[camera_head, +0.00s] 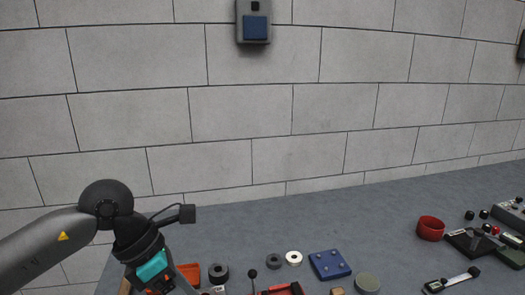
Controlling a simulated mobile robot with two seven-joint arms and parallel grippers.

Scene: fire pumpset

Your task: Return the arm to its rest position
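My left arm (100,220) comes in from the left and bends down at its black wrist joint. Its wrist, with a teal patch (152,266), hangs over the near left part of the grey table (300,222). The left gripper's fingers lie below the bottom edge of the picture, so their state and anything in them are hidden. My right arm and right gripper do not show.
Near the wrist are an orange part (190,272), a black ring (218,273) and a white ring (293,258). The table's back middle is clear before the block wall (320,110).

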